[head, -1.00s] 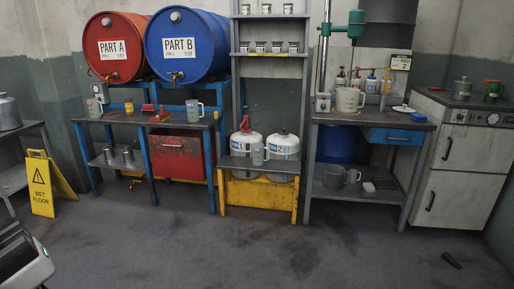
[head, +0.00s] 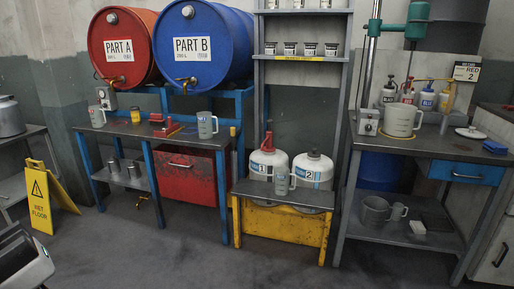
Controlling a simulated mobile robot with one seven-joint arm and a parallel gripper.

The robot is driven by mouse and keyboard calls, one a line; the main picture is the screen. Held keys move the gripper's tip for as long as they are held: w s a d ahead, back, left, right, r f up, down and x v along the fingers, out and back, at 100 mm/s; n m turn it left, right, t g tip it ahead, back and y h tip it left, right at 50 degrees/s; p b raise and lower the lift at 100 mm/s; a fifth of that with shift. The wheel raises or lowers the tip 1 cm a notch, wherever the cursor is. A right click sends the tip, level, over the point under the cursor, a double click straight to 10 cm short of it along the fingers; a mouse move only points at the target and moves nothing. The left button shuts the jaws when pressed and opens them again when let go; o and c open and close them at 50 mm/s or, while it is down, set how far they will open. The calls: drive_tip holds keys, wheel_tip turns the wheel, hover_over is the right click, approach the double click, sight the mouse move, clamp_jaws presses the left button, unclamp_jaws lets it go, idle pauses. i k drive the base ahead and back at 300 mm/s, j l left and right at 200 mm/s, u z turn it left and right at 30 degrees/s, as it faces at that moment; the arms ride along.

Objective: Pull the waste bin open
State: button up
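Nothing touches the handle.
A yellow wet-floor sign (head: 40,200) stands at left. Right of the bin is a low rack with a yellow front (head: 285,223) and two white jugs (head: 267,163). A grey bench (head: 400,147) stands further right. The floor (head: 190,255) before the bin is clear.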

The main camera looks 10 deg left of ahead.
sight(184, 173)
drive_tip(key=i+u, duration=0.3)
drive_tip(key=i, duration=0.25)
drive_tip(key=i+l+u, duration=0.1)
drive_tip(key=i+u, duration=0.15)
drive_tip(key=i, duration=0.3)
drive_tip(key=i+j, duration=0.15)
drive_tip(key=i, duration=0.45)
drive_tip(key=i+j, duration=0.1)
drive_tip(key=i, duration=0.5)
drive_tip(key=i+j+z, duration=0.1)
drive_tip(key=i, duration=0.2)
drive_tip(key=i+j+z, duration=0.1)
drive_tip(key=i+j, duration=0.05)
drive_tip(key=i, duration=0.1)
